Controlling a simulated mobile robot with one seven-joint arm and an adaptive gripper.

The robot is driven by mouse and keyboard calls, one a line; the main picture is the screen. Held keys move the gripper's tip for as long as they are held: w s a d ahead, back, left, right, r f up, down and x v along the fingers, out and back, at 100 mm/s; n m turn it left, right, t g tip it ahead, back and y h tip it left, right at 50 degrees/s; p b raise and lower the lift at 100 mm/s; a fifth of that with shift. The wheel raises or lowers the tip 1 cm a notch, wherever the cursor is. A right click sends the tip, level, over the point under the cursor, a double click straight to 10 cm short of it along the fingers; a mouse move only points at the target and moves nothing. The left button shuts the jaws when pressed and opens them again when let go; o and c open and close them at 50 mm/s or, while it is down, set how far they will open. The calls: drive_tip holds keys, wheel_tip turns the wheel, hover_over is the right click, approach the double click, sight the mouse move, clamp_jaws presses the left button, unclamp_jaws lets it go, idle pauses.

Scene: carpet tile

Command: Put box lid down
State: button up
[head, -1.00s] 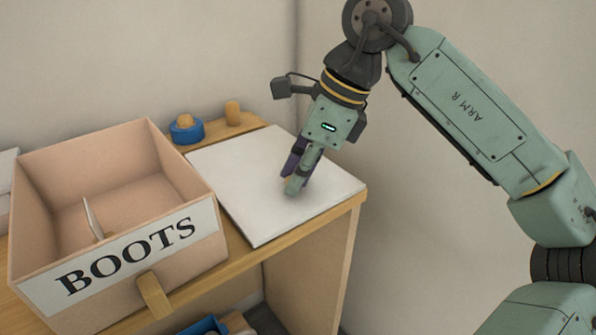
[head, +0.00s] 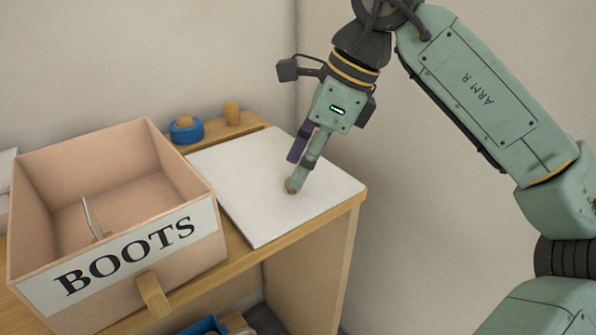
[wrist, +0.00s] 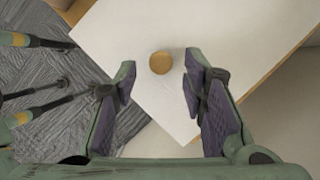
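The white box lid (head: 252,213) lies flat on the wooden shelf top, to the right of the box. My gripper (head: 299,172) is above the lid, pointing down. In the wrist view my gripper (wrist: 159,84) has its fingers spread, with a gap around the knob and nothing held between them.
A blue ring (head: 187,131) and a wooden peg (head: 232,112) are at the back of the shelf. The lid reaches the shelf's right edge. A wall rises close behind. Blue and wooden items sit below the shelf.

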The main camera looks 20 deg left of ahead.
drive_tip(key=v, duration=0.9)
drive_tip(key=shift+d+r, duration=0.15)
drive_tip(key=shift+r, duration=0.2)
drive_tip(key=shift+s, duration=0.1)
idle(0.4)
